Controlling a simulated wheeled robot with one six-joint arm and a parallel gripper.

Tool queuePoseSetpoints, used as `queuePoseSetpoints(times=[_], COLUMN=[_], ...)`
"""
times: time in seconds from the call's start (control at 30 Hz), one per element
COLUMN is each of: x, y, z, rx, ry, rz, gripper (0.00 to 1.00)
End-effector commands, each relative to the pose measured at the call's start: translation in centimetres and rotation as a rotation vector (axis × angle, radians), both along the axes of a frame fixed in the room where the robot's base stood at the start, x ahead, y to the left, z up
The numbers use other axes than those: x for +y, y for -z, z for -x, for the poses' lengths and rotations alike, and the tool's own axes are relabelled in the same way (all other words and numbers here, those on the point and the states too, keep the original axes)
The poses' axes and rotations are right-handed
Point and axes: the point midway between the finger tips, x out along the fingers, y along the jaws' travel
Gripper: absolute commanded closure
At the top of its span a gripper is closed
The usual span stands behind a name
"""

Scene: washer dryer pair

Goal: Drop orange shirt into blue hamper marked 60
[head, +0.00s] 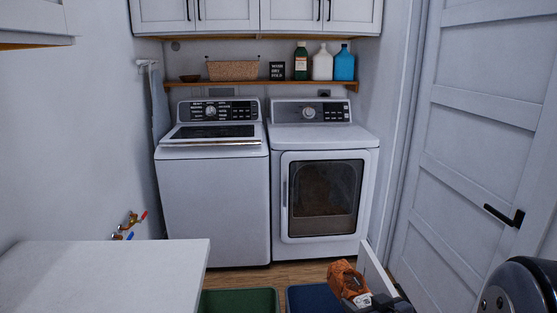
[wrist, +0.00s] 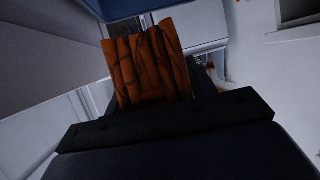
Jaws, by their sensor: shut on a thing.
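The orange shirt (head: 345,277) is crumpled and held up at the lower right of the head view. It also shows in the wrist view (wrist: 148,65), standing out from the dark jaws. My gripper (head: 360,299) is shut on the shirt; its fingers are partly hidden by the cloth. The blue hamper (head: 302,297) is at the bottom of the head view, cut off by the frame's edge. The shirt overlaps its right side in the picture; its height above the hamper I cannot tell. No mark 60 is visible. A blue surface (wrist: 120,8) shows at the top of the wrist view.
A green hamper (head: 240,300) stands left of the blue one. A white tabletop (head: 110,275) fills the lower left. The washer (head: 212,195) and dryer (head: 322,195) stand behind. A closed door (head: 475,130) is at the right.

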Motion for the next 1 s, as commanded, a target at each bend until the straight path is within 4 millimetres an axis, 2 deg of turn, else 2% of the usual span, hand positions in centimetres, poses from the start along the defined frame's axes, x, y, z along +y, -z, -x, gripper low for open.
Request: queuePoseSetpoints(times=[0.03, 0.3, 0.47, 0.8, 1.0], x=[0.3, 1.0, 1.1, 1.1, 1.1], y=[1.0, 2.0, 2.8, 6.7, 7.9], z=[0.5, 2.1, 2.3, 2.3, 2.3], rx=[-0.003, -0.003, -0.001, 0.001, -0.002], ry=[-0.001, 0.001, 0.000, 0.001, 0.000], rz=[0.001, -0.001, -0.001, -0.002, -0.001], gripper=[0.76, 0.76, 0.76, 0.76, 0.76])
